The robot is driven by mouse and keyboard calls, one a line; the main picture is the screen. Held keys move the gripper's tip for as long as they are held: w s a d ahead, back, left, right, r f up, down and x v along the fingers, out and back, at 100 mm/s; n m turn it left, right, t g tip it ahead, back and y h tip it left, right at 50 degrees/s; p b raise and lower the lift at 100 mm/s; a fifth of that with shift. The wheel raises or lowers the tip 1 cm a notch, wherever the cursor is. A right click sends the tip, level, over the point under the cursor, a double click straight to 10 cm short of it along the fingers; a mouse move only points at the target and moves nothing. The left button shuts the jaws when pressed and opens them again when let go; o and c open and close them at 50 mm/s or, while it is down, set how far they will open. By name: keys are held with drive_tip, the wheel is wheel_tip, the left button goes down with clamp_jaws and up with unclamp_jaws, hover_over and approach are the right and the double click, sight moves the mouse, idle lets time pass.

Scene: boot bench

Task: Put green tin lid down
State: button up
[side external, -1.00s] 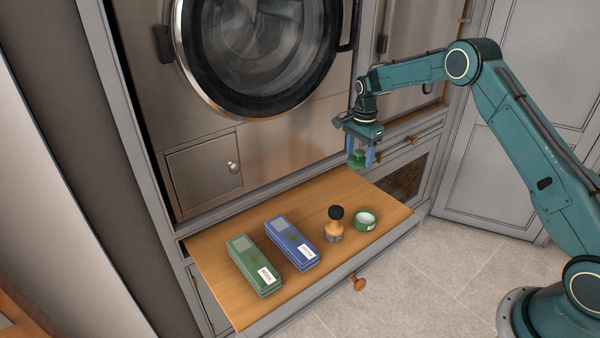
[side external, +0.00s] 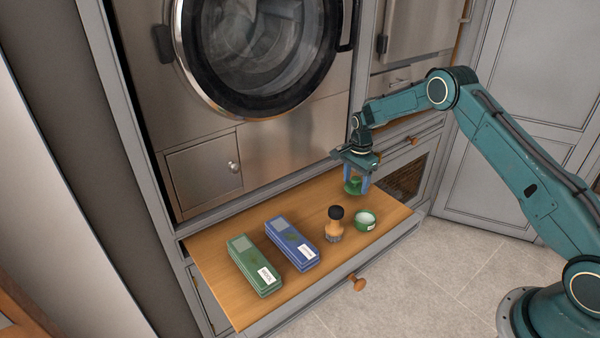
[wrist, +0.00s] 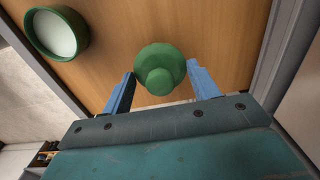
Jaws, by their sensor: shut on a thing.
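The green tin lid (side external: 353,186) is round with a knob on top, and it is held between the blue fingers of my gripper (side external: 358,184). In the wrist view the lid (wrist: 159,72) sits between the two fingertips of my gripper (wrist: 160,80), over the wooden board. It is low over the back right part of the board; I cannot tell whether it touches the wood. The open green tin (side external: 366,220) stands upright on the board, nearer the front edge than the lid. It also shows in the wrist view (wrist: 57,33) with a pale inside.
The pull-out wooden board (side external: 215,268) also holds a brush (side external: 335,226) with a dark knob, a blue box (side external: 291,245) and a green box (side external: 253,266). The washer front (side external: 290,150) rises behind the board. Bare wood lies around the lid.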

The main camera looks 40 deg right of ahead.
sight(356, 178)
drive_tip(key=shift+f, duration=0.9)
drive_tip(key=shift+f, duration=0.1)
drive_tip(key=o, duration=0.9)
drive_tip(key=shift+o, duration=0.2)
wheel_tip(356, 178, up, 12)
drive_tip(key=shift+r, duration=0.15)
